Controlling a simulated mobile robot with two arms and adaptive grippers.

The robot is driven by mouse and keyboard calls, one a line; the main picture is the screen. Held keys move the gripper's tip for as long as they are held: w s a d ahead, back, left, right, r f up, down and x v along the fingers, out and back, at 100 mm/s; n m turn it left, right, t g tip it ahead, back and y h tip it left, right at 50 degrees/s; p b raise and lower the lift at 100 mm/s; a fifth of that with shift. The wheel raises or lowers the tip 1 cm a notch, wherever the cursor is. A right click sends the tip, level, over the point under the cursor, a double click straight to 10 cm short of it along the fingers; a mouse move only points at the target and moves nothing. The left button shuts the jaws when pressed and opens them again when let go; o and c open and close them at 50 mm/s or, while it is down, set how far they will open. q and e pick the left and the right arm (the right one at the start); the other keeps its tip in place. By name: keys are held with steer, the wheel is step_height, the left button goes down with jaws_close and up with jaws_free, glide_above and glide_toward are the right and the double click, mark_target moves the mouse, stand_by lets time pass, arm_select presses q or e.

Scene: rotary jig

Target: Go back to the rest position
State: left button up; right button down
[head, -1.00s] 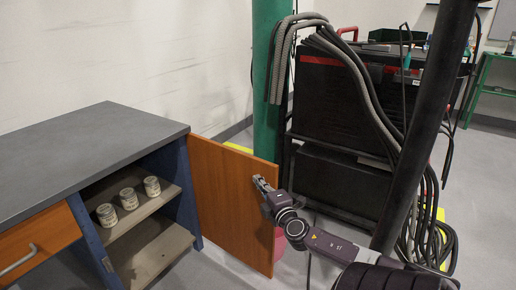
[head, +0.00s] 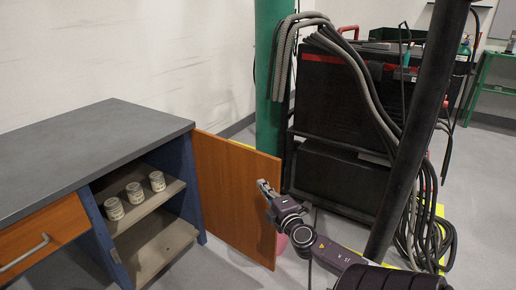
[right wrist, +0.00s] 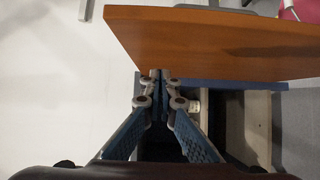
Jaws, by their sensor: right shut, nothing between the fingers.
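My right gripper (head: 266,187) is in front of the open orange cabinet door (head: 232,195) in the head view, near its outer edge. In the right wrist view the gripper (right wrist: 161,76) has its fingertips together with nothing between them, and the door panel (right wrist: 215,42) lies just beyond them. I cannot tell from the views whether the fingers touch the door. My left gripper is not in view.
The blue cabinet with a grey top (head: 85,150) stands at left, holding several small white jars (head: 135,193) on its upper shelf. A dark pole (head: 405,150), hanging cables (head: 425,235) and a black rack (head: 340,105) stand at right.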

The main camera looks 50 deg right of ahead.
steer(key=s+a, duration=0.1)
steer(key=s, duration=0.5)
steer(key=shift+a+r, duration=0.2)
steer(key=shift+a, duration=0.1)
